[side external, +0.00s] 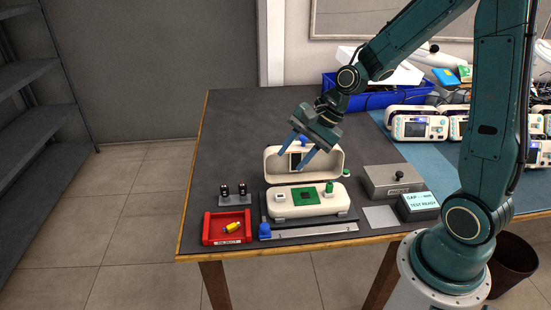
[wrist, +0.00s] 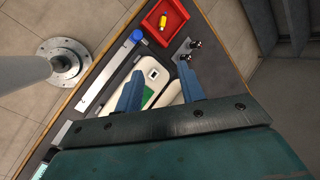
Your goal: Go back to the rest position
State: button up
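My gripper (side external: 303,150) is above the opened monitor on the table, pointing down, with its two blue fingers apart. In the wrist view my gripper (wrist: 160,95) also shows its fingers spread with nothing between them. The opened monitor has a white base (side external: 283,208) with a green board (side external: 305,196) in it, and its white lid (side external: 329,160) stands up behind. The base also shows in the wrist view (wrist: 153,73), partly hidden by a finger.
A red tray (side external: 212,238) holding a yellow part (side external: 232,227) is at the front left. A metal box (side external: 392,180) and a display box (side external: 418,206) stand at the right. Several white monitors (side external: 419,128) and a blue bin (side external: 375,100) are at the back right. The table's left side is clear.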

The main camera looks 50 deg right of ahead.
jog(key=s+r+n+h, duration=0.2)
jog(key=s+r+n, duration=0.4)
jog(key=s, duration=0.3)
jog(key=s+r+n+h, duration=0.2)
jog(key=s+r+n, duration=0.5)
jog(key=s+n, duration=0.2)
jog(key=shift+s+a+r+t, duration=0.15)
jog(key=shift+s+a+t, duration=0.2)
jog(key=shift+a+t, duration=0.1)
